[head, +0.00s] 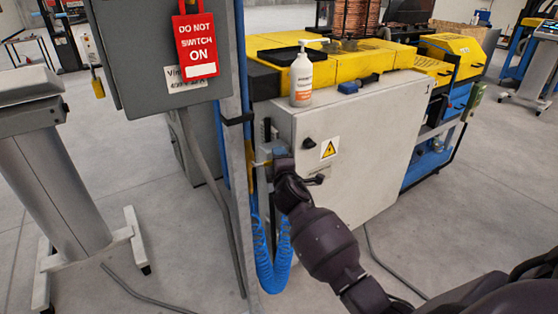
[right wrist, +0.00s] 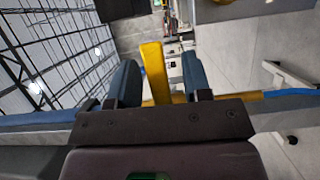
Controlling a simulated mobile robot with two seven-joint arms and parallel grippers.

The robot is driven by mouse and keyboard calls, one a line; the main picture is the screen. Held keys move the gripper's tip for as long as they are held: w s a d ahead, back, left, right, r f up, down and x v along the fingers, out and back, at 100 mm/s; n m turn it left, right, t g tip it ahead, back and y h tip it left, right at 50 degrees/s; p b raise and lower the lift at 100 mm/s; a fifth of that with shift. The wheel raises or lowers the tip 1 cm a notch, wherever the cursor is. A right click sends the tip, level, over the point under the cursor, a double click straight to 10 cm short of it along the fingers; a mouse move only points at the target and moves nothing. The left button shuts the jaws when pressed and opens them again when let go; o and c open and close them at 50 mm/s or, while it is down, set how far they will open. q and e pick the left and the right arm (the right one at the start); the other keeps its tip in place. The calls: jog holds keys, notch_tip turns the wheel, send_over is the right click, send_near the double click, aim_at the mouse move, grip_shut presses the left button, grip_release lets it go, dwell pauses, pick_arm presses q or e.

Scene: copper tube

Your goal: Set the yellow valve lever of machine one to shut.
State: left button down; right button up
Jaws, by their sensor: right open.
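The yellow valve lever (right wrist: 155,72) stands between the two blue fingers of my right gripper (right wrist: 160,66) in the right wrist view. Gaps show on both sides of it, so the open fingers are around it but not closed on it. In the head view my right gripper (head: 273,153) is at the post beside the grey cabinet. Only a small yellow piece (head: 262,163) shows there, and my gripper hides most of the valve. My left gripper is not in view.
A grey switch box with a red "DO NOT SWITCH ON" tag (head: 195,42) hangs left of my gripper. A coiled blue hose (head: 270,262) hangs below it. The grey cabinet (head: 365,145) stands to the right, with a white pump bottle (head: 301,78) on top.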

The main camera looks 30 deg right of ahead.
jog(key=v, duration=1)
jog(key=shift+s+p, duration=0.3)
jog(key=shift+s, duration=0.1)
jog(key=shift+a, duration=0.1)
jog(key=s+a+f+m+g+y, duration=0.2)
jog(key=s+f+m, duration=0.4)
jog(key=s+f, duration=0.4)
jog(key=s+a+f+m+g+y, duration=0.3)
jog(key=s+f+m, duration=0.3)
jog(key=s+f, duration=0.5)
jog(key=s+y, duration=0.1)
jog(key=s, duration=0.4)
jog(key=shift+a+m, duration=0.35)
jog(key=shift+m, duration=0.05)
